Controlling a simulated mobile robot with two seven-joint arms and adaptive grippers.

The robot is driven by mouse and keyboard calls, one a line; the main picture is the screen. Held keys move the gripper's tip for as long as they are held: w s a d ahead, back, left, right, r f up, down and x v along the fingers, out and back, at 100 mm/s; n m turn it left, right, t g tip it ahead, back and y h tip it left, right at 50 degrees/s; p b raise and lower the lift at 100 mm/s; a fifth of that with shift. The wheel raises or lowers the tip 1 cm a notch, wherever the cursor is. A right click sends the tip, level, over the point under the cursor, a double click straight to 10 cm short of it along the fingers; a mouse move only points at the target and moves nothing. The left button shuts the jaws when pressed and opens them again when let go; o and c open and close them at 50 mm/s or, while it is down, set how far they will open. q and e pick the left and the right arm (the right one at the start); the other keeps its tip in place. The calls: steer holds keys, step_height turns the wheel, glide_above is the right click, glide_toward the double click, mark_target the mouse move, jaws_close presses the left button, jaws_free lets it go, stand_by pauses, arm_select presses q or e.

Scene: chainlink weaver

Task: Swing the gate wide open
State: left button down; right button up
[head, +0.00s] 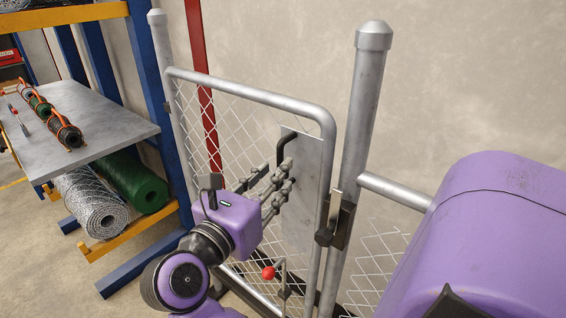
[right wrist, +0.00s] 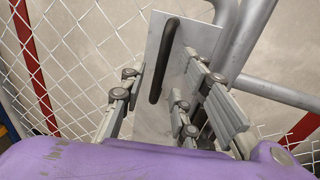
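The gate (head: 262,97) is a grey tube frame with chain-link mesh, hung between two round posts. Its right upright stands close beside the right post (head: 362,110); a slight gap cannot be ruled out. A flat metal plate on the gate (head: 314,165) carries a black bar handle (head: 288,146). My right gripper (head: 282,178) is at the plate, fingers pointing to the handle. In the right wrist view the gripper (right wrist: 166,80) is open, with the black handle (right wrist: 164,62) between its spread fingers; contact is not clear. My left gripper is not in view.
A dark latch block (head: 337,222) with a pale lever sits at the right post. A red knob (head: 268,272) is low on the gate. A blue rack with a grey shelf (head: 110,122) and wire rolls (head: 92,204) stands at left. A wall is behind.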

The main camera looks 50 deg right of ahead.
steer(key=shift+p+x, duration=0.4)
steer(key=shift+x, duration=1.4)
jaws_close()
